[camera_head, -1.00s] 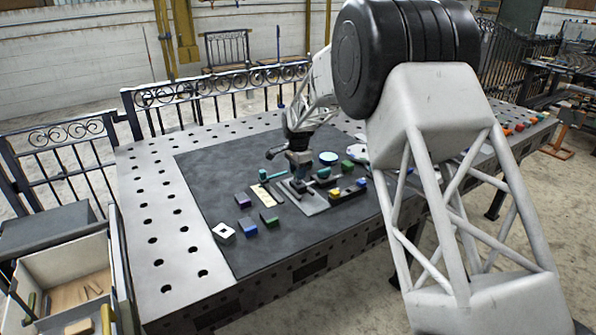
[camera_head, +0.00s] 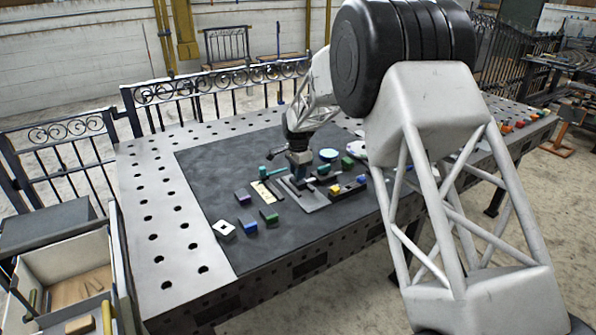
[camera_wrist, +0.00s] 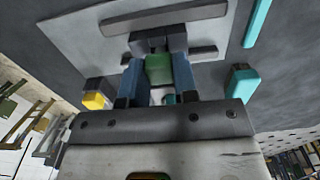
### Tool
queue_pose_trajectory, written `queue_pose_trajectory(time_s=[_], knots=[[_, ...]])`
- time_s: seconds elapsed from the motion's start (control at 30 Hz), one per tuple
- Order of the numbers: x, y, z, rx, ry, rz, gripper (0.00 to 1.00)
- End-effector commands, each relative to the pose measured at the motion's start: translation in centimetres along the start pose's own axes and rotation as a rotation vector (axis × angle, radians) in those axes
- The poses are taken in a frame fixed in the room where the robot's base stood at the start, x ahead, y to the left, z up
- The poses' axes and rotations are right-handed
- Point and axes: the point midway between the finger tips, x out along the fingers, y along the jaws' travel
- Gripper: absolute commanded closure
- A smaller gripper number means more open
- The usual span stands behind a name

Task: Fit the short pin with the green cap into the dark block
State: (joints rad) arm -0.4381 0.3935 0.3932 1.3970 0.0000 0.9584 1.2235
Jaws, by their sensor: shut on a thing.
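My gripper (camera_wrist: 158,75) is shut on the green cap (camera_wrist: 158,68) of the short pin, between its blue fingers in the wrist view. In the head view my gripper (camera_head: 298,176) is low over a grey plate (camera_head: 318,206) on the dark mat. The wrist view shows the plate (camera_wrist: 215,20) with dark bars (camera_wrist: 160,17) on either side of the dark fingertips. The pin below its cap is hidden. I cannot clearly tell the dark block from the fingertips and bars, nor whether the pin is in it.
A teal-ended piece (camera_wrist: 242,80) lies right of my gripper in the wrist view, and a yellow block (camera_wrist: 95,100) lies left.

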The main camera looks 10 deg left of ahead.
Motion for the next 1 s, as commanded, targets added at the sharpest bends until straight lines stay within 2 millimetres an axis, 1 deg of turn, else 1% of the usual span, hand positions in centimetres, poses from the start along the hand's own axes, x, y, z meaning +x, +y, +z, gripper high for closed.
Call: queue_pose_trajectory(time_s=[1.0], knots=[[1.3,0.0,0.0,0.000,0.000,-0.001,0.99]])
